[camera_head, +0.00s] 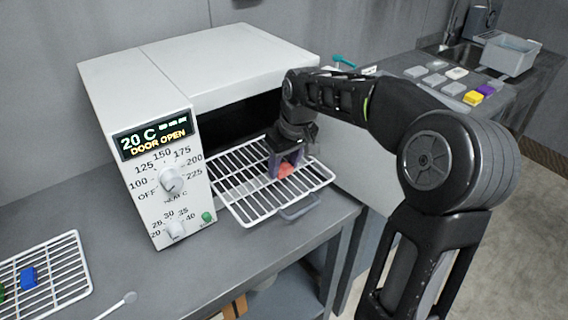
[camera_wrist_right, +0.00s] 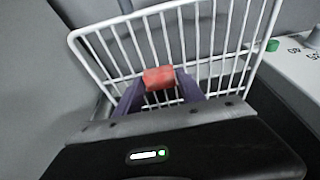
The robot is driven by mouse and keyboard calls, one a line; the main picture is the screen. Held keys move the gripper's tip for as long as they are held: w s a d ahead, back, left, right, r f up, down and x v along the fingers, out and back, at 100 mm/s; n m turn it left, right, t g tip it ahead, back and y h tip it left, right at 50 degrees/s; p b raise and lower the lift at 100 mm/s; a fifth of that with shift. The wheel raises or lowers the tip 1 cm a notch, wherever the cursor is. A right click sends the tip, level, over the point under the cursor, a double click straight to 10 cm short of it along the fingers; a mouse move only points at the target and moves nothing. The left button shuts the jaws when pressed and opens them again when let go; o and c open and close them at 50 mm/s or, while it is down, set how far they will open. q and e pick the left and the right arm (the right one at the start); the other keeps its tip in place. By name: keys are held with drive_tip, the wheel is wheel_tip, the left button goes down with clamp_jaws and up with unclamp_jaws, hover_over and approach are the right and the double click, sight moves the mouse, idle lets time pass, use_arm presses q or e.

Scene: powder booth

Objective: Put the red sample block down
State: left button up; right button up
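The red sample block (camera_head: 286,170) is at the tips of my right gripper (camera_head: 285,166), over the white wire rack (camera_head: 247,205) that sticks out of the open oven. In the right wrist view the red block (camera_wrist_right: 158,78) sits between the two purple fingers (camera_wrist_right: 160,82), with a finger against each side. The gripper points down at the rack. The block is at or just above the wires; I cannot tell whether it touches them. My left gripper is not in view.
The white oven (camera_head: 165,150) reads 20 C, DOOR OPEN. A second wire rack (camera_head: 62,262) with a blue block (camera_head: 28,278) lies at the left of the grey bench. Several coloured blocks and a grey bin (camera_head: 510,55) are at the back right.

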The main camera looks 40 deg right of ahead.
sight(292, 182)
drive_tip(key=o, duration=0.3)
drive_tip(key=v, duration=1.2)
drive_tip(key=shift+r, duration=0.25)
drive_tip(key=shift+f, duration=0.1)
